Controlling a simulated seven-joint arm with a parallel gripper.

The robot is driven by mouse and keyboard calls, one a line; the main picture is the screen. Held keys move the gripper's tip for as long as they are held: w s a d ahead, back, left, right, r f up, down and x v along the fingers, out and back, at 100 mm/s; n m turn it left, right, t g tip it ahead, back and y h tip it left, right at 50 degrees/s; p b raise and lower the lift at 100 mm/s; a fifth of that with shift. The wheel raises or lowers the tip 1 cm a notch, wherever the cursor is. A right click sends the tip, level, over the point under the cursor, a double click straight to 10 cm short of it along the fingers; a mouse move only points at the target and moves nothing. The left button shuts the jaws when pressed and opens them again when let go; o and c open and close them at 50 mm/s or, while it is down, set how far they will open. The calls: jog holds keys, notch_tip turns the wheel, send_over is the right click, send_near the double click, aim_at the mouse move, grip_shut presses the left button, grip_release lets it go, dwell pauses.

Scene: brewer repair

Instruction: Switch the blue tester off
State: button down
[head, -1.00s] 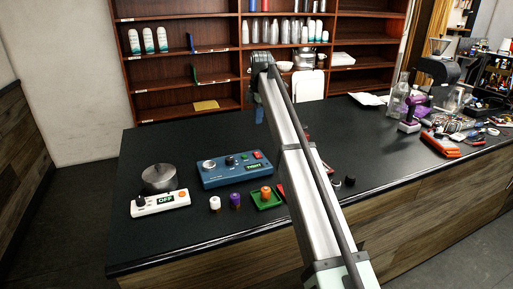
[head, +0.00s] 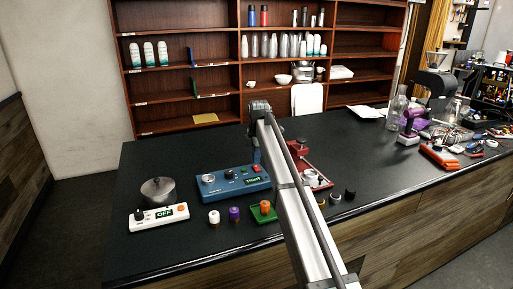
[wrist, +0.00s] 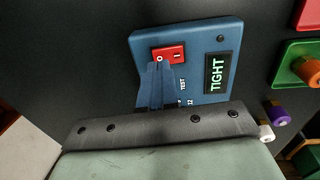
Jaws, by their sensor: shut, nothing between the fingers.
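The blue tester (head: 220,187) lies on the dark counter, left of my arm. Its display (wrist: 217,73) is lit and reads "TIGHT" in green. Its red rocker switch (wrist: 168,53), marked O and I, is at one corner in the wrist view. My gripper (wrist: 159,66) is shut and empty, its blue fingertips right over the O end of the switch and partly covering it. I cannot tell whether they touch it. In the head view my gripper (head: 256,157) is low at the tester's back right end. The fingers hide part of the panel.
A white unit (head: 150,220) reading "OFF" with a metal pot (head: 158,190) stands at left. White, purple and orange caps stand in front of the tester, the orange one on a green tray (head: 258,218). A red stand (head: 323,178) is right of my arm.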

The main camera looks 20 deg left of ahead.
jog(key=shift+w+f, duration=0.1)
jog(key=shift+f, duration=0.9)
jog(key=shift+a, duration=0.1)
jog(key=shift+w+f, duration=0.1)
jog(key=shift+f, duration=0.2)
jog(key=shift+s, duration=0.2)
jog(key=shift+s+d, duration=0.45)
jog(key=shift+d, duration=0.15)
jog(key=shift+r, duration=0.1)
notch_tip(320, 180, up, 14)
jog(key=s+d, duration=0.1)
